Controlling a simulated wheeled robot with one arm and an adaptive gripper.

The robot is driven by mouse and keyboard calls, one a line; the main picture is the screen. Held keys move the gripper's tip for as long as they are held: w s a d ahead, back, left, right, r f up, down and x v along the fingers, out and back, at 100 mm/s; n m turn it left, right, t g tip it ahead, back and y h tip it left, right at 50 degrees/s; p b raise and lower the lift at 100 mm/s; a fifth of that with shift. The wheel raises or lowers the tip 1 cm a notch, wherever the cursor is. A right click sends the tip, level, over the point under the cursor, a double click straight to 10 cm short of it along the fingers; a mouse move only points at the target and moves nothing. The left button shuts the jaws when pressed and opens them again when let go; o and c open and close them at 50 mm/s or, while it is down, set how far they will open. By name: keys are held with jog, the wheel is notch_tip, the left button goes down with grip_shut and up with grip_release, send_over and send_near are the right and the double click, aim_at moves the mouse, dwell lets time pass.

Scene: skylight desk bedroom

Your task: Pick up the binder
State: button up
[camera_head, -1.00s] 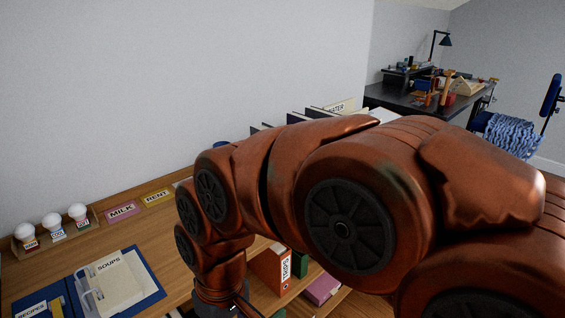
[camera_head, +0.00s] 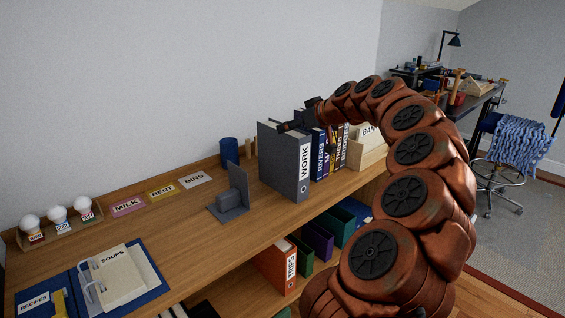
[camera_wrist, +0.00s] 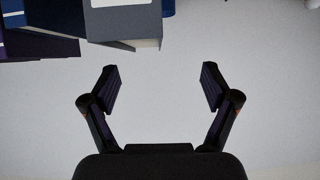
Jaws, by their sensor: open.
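A grey binder with a white WORK label (camera_head: 284,165) stands upright on the wooden unit, at the left end of a row of books. My gripper (camera_head: 296,118) reaches in from the right at the top of this binder, overlapping its upper edge in the head view. In the wrist view my gripper (camera_wrist: 160,78) has its fingers spread with nothing between them. The grey binder (camera_wrist: 130,25) shows there at the top edge, beyond the fingertips and partly cut off. Contact between fingers and binder cannot be told from the head view.
Books (camera_head: 328,155) stand right of the binder. A grey bookend (camera_head: 232,195) and a blue cup (camera_head: 229,151) are to its left. An orange TRIPS binder (camera_head: 277,267) is on the lower shelf. An open blue binder (camera_head: 147,272) lies at front left. The wall rises close behind.

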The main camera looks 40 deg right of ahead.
aim_at(293, 132)
jog(key=shift+s+d+f, duration=0.1)
jog(key=shift+d+f, duration=0.05)
jog(key=shift+d, duration=0.3)
jog(key=shift+s+d+f, duration=0.1)
jog(key=shift+d, duration=0.35)
jog(key=shift+w+d+f, duration=0.1)
jog(key=shift+w+d, duration=0.1)
jog(key=shift+p+x, duration=0.7)
jog(key=shift+x, duration=0.75)
jog(key=shift+d+p+x, duration=0.15)
jog(key=shift+p+x, duration=0.25)
jog(key=shift+x, duration=0.65)
jog(key=shift+d+p+x, duration=0.1)
jog(key=shift+p+x, duration=0.3)
jog(key=shift+x, duration=0.65)
jog(key=shift+c, duration=0.4)
grip_shut()
